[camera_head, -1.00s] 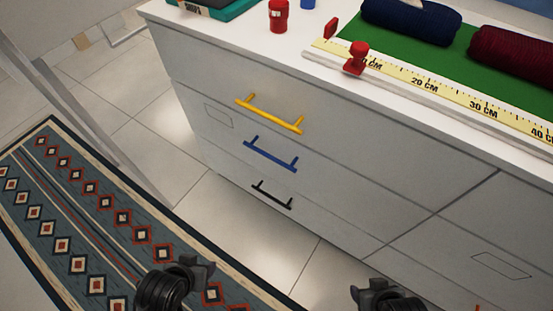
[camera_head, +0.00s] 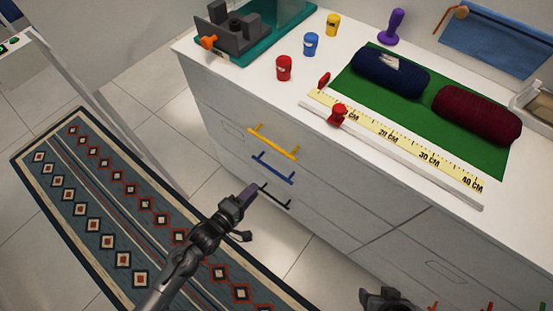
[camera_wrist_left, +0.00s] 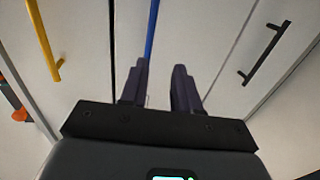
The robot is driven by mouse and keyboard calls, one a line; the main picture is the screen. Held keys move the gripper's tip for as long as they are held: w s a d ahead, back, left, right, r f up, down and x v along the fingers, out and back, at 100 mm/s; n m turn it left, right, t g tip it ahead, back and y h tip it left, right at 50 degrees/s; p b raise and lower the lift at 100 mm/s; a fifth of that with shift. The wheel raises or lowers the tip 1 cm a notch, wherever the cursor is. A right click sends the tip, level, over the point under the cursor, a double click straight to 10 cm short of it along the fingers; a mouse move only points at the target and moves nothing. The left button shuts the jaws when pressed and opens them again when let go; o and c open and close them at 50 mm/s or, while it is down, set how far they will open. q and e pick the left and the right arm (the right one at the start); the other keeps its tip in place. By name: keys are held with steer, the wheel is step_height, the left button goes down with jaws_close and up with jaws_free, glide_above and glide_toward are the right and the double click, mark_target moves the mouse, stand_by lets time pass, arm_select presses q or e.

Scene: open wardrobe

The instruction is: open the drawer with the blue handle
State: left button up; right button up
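The blue handle (camera_head: 272,169) is a bar on the left column of white drawer fronts, between the yellow handle (camera_head: 273,144) above and the black handle (camera_head: 274,197) below. Its drawer looks shut. My left gripper (camera_head: 249,213) is open and empty, just in front of the lower drawers near the black handle. In the left wrist view, the blue handle (camera_wrist_left: 152,30) lies ahead of the left gripper's (camera_wrist_left: 161,67) parted fingers, in line with the left part of their gap; contact does not show. My right gripper (camera_head: 386,300) is partly cut off at the bottom edge.
The white countertop (camera_head: 260,95) holds red, blue and yellow pots, a green mat (camera_head: 440,115) with two rolls, and a ruler (camera_head: 395,141). A patterned rug (camera_head: 110,205) lies on the tiled floor. Floor in front of the drawers is clear.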

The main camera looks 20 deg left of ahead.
mark_target(271, 169)
arm_select(q)
steer(key=shift+w+r+b+x, duration=0.1)
steer(key=shift+r+b+x, duration=0.2)
steer(key=shift+b+x, duration=1)
steer(key=shift+w+r+b+x, duration=0.1)
steer(key=shift+r+b+x, duration=0.2)
steer(key=shift+x, duration=2.05)
steer(key=shift+r+b+x, duration=0.3)
steer(key=shift+b+x, duration=0.5)
steer(key=shift+x, duration=1)
arm_select(e)
steer(key=shift+f, duration=2.1)
arm_select(q)
steer(key=shift+a, duration=0.1)
jaws_close()
